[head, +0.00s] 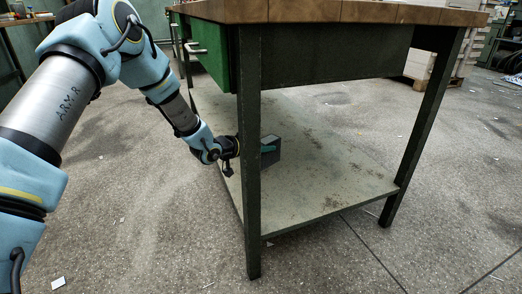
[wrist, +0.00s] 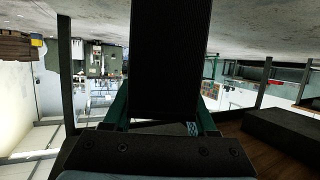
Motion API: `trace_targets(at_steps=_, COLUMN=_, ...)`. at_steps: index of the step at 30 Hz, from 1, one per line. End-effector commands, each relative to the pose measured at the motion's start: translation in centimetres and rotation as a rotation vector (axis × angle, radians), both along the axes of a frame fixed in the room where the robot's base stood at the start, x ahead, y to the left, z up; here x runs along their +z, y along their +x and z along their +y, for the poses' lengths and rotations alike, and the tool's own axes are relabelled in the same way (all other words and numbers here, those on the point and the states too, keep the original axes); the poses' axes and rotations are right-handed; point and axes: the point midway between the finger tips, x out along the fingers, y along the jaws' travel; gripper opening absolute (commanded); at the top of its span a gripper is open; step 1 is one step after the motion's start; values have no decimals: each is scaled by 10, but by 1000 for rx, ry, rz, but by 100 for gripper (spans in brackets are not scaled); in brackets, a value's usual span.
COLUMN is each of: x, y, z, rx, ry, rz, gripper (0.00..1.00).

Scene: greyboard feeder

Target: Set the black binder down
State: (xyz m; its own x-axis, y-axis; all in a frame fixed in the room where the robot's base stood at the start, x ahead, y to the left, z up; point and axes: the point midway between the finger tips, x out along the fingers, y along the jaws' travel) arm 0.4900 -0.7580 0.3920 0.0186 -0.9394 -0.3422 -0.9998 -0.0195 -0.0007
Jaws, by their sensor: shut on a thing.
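The black binder (wrist: 165,55) fills the middle of the wrist view as a dark upright slab between my gripper's green fingers (wrist: 163,115). In the head view the dark binder (head: 271,141) shows just right of the near table leg, over the lower shelf (head: 325,180) of the workbench. My gripper (head: 267,149) reaches in from the left behind that leg and is shut on the binder. The leg hides part of the gripper. I cannot tell whether the binder's underside touches the shelf.
The workbench's wooden top (head: 330,12) and green drawer (head: 208,48) are above my gripper. The near leg (head: 250,190) stands close in front of it. The shelf's right and front parts are bare and stained. A pallet with boxes (head: 422,62) stands behind on the right.

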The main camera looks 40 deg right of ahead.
Motion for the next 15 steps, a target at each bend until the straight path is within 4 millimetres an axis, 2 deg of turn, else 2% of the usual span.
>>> trace_targets(at_steps=1, x=-15, y=-1, z=0, rx=0, ry=1, rz=2, gripper=0)
trace_targets(at_steps=4, x=-34, y=-1, z=0, rx=0, ry=1, rz=3, gripper=0)
trace_targets(at_steps=11, x=-56, y=0, z=0, rx=1, ry=-1, rz=1, gripper=0)
trace_targets(at_steps=15, x=-78, y=0, z=0, rx=2, ry=0, rz=2, gripper=0)
